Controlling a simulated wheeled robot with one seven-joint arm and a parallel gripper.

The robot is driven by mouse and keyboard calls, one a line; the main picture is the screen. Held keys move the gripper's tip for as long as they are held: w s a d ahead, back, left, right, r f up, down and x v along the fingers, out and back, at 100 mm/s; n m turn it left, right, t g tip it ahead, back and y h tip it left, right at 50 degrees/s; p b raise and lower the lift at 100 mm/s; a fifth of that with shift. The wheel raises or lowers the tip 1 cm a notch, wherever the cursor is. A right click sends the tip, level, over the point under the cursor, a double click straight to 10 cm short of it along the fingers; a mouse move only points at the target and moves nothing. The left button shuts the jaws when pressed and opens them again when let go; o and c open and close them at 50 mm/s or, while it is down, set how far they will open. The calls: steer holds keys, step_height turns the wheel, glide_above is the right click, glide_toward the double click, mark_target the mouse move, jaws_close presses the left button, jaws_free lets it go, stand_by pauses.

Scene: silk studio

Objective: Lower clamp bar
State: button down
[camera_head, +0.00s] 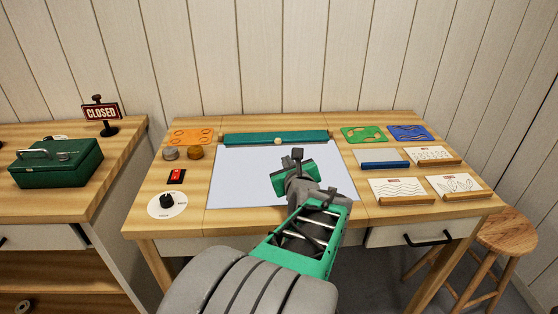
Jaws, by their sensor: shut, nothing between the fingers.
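The clamp bar (245,138) is a long teal-green bar with a small pale knob (277,141) at its middle. It lies along the far edge of the pale grey-blue sheet (240,185) on the wooden table. I cannot tell whether the bar is raised or touches the sheet. My gripper (297,153) is over the middle of the sheet, on the near side of the bar and a little right of the knob. It looks shut and empty, and seems apart from the bar. My green and grey arm hides part of the sheet.
Left of the sheet are a red switch (176,176), a dial (167,205), small jars (195,152) and an orange stencil (191,137). At right are green (364,134) and blue (410,133) stencils and several picture cards (397,189). A stool (506,232) stands at right.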

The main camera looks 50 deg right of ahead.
steer(key=b+x, duration=0.1)
steer(key=x, duration=0.8)
steer(key=shift+d, duration=0.1)
steer(key=shift+w, duration=0.1)
steer(key=shift+r, duration=0.1)
